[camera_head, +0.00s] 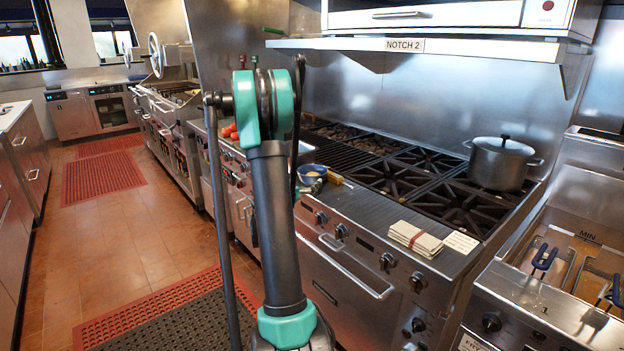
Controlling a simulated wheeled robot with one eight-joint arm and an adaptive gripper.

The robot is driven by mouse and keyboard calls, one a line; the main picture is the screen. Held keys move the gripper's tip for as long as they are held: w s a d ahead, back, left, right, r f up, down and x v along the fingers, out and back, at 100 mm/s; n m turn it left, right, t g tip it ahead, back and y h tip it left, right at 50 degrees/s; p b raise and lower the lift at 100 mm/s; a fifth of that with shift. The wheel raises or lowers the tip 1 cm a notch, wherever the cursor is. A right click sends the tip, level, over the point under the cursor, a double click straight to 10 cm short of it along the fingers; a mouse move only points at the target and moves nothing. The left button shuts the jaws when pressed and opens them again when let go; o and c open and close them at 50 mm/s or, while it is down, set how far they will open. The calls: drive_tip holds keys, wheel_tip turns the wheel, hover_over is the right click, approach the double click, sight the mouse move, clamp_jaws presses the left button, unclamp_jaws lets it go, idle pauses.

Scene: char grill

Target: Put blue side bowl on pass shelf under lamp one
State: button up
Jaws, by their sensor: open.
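A small blue bowl (312,175) with pale yellowish contents stands upright on the front ledge of the range, just right of my arm. My arm rises through the middle of the view and covers part of the range front to the left of the bowl. I cannot identify a pass shelf or a heat lamp here. A steel shelf (470,48) labelled "NOTCH 2" hangs above the range.
The range (350,240) has black grates, a lidded pot (500,163), a folded cloth (416,239) and a front rail. Fryers (545,305) stand at the right. A counter (14,115) lines the left. The tiled aisle (140,235) with red mats is clear.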

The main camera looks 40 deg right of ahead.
sight(318, 167)
drive_tip(key=shift+r+x, duration=0.2)
drive_tip(key=shift+x, duration=1.35)
drive_tip(key=shift+r+x, duration=0.15)
drive_tip(key=shift+x, duration=1.35)
drive_tip(key=shift+s, duration=0.15)
drive_tip(key=c, duration=1.1)
drive_tip(key=shift+o, duration=0.2)
drive_tip(key=shift+r, duration=0.1)
